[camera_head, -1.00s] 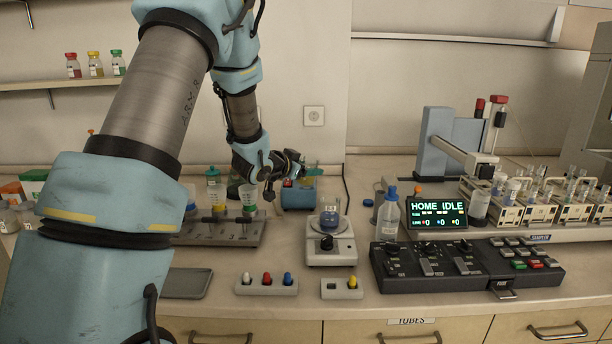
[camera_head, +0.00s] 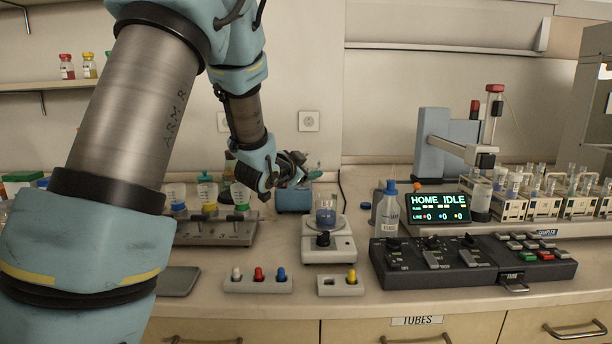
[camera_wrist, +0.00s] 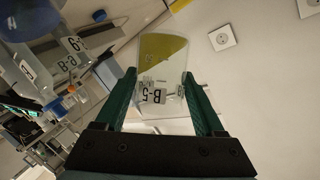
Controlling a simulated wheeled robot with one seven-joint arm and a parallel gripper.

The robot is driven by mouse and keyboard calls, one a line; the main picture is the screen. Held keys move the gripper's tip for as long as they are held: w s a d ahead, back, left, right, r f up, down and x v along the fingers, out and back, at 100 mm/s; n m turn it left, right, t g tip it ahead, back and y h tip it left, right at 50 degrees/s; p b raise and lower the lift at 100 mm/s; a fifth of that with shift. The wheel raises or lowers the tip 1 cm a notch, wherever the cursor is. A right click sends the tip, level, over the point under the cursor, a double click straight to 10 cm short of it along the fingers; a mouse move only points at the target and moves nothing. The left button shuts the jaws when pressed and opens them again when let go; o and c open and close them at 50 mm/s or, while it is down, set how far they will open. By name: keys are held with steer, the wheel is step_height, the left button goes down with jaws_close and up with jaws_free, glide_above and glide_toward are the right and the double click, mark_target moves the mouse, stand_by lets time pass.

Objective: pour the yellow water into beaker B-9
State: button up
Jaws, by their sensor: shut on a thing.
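My gripper (camera_head: 302,170) is above the back of the bench, behind the small scale. In the wrist view its green fingers (camera_wrist: 159,78) are shut on a clear beaker labelled B-5 (camera_wrist: 152,98). Yellow water (camera_wrist: 163,50) lies at the beaker's end away from the gripper's palm. The held beaker cannot be made out clearly in the head view. A clear vessel (camera_wrist: 22,18) at the wrist view's upper left is beside tilted white labels, one seeming to read B-9 (camera_wrist: 72,44). A beaker with blue liquid (camera_head: 326,213) stands on the scale; its label is unreadable.
The scale (camera_head: 329,249) stands mid-bench, with a blue box (camera_head: 292,201) behind it. A dispenser rack (camera_head: 215,234) is left, a wash bottle (camera_head: 387,212) right. The control panel (camera_head: 470,262) and sampler racks (camera_head: 545,207) lie farther right. A wall socket (camera_head: 309,121) is behind.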

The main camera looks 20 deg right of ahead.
mark_target(315, 170)
steer(key=shift+s+d+f+m+t+h+b, duration=0.25)
steer(key=shift+s+m+b, duration=0.35)
steer(key=shift+b, duration=1.4)
steer(key=shift+s+d+f+m+t+h+b, duration=0.2)
steer(key=shift+s+m+t+b, duration=0.4)
steer(key=shift+b, duration=1.35)
steer(key=shift+m+b, duration=0.4)
steer(key=shift+b, duration=0.45)
steer(key=shift+s, duration=0.1)
steer(key=shift+f+m+b, duration=0.2)
steer(key=shift+m+b, duration=0.2)
steer(key=shift+b, duration=0.85)
steer(key=shift+r+t+b, duration=0.15)
steer(key=shift+t+b, duration=0.1)
steer(key=shift+b, duration=0.65)
steer(key=shift+s+m+h+b, duration=0.1)
steer(key=shift+m+h+b, duration=0.15)
steer(key=shift+m+b, duration=0.45)
steer(key=b, duration=0.2)
steer(key=m+b, duration=0.1)
steer(key=b, duration=0.2)
steer(key=shift+s+d+r, duration=0.1)
steer(key=shift+r, duration=0.2)
steer(key=shift+t+b, duration=0.3)
steer(key=shift+b, duration=0.15)
